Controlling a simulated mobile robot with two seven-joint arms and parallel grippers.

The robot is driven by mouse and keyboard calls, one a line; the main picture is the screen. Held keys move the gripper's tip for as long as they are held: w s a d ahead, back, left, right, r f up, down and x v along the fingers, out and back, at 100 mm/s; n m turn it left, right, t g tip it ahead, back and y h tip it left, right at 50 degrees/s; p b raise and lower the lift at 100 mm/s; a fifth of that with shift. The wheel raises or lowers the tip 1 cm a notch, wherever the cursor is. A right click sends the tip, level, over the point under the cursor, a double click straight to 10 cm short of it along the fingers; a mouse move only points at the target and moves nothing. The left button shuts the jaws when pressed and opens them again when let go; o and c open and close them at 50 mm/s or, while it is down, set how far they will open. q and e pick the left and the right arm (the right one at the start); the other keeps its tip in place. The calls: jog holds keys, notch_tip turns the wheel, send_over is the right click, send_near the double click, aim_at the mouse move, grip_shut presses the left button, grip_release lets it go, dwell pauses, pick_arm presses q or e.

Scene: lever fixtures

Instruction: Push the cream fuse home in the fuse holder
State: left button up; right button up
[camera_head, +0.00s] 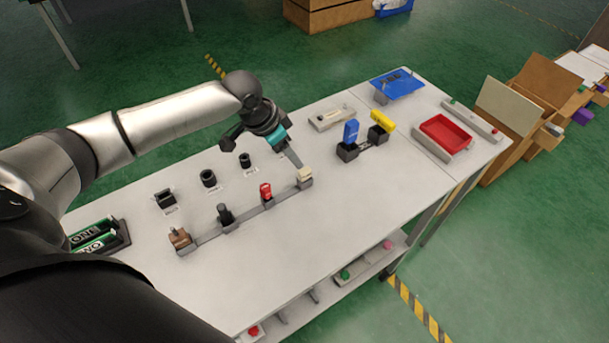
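The cream fuse (305,172) stands at the far right end of a low grey fuse holder (246,213) on the white table. A dark grey base is under it. My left gripper (299,163) reaches in from the left, pointing down at the fuse. Its grey fingers show as one narrow wedge, together, with the tip right by the top left of the fuse. I cannot tell whether the tip touches it. How deep the fuse sits is too small to tell. My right gripper is not in view.
A red piece (266,191), a black piece (225,213) and a brown piece (180,238) stand along the same row. Black fixtures (208,178) are behind. Blue (351,131) and yellow (381,122) levers and a red tray (444,132) are to the right. The front of the table is clear.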

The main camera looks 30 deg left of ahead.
aim_at(303, 170)
pick_arm(q)
jog(key=b+x, duration=0.1)
jog(key=x, duration=0.8)
jog(key=shift+s+b, duration=0.1)
jog(key=shift+b, duration=0.2)
grip_shut()
dwell(0.3)
